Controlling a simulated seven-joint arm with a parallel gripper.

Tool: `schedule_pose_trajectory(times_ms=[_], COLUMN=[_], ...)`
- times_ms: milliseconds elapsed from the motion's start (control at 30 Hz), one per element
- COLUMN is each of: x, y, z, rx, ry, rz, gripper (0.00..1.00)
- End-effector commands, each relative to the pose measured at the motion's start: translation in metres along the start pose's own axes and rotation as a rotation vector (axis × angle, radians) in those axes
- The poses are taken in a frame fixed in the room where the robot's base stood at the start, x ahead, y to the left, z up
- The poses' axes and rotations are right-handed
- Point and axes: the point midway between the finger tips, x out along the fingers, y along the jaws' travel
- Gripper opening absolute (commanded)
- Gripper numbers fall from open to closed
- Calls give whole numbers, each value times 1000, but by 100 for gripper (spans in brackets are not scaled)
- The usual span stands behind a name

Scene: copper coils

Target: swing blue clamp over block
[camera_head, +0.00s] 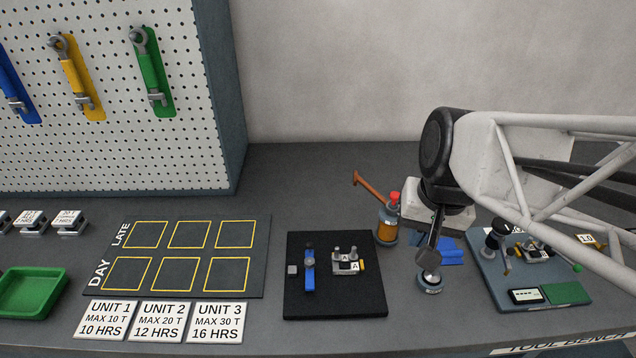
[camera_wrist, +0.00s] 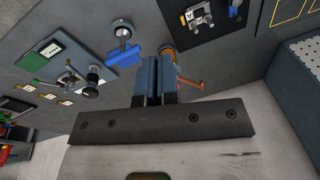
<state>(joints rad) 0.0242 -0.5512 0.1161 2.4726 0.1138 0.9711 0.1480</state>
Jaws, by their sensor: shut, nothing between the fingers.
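The blue clamp (camera_head: 309,272) is a narrow blue bar with a dark pivot, lying on a black mat (camera_head: 335,303). The block (camera_head: 345,265), silver and white with "A" labels, sits just right of the clamp on the same mat, apart from the bar. In the wrist view, the block (camera_wrist: 199,17) and the blue clamp (camera_wrist: 235,8) show at the top edge, the clamp partly cut off. My gripper (camera_head: 430,258) is right of the mat, well away from the clamp, pointing down. Its fingers (camera_wrist: 156,62) are together and empty.
A blue-grey board (camera_head: 500,290) with parts lies right. Bench left of the mat is a marked board (camera_head: 259,270).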

Motion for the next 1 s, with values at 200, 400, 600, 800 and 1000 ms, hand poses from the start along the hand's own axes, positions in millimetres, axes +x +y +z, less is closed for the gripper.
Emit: schedule_pose_trajectory(times_ms=[200, 400, 600, 800, 1000], x=[18, 36, 54, 75, 98], y=[-14, -26, -38, -48, -58], z=[-24, -46, -70, -93, -116], rx=[185, 357, 532, 706, 879], ry=[-96, -187, -280, -377, -478], rz=[-60, -107, -147, -179, -203], gripper=[0, 0, 0, 0, 0])
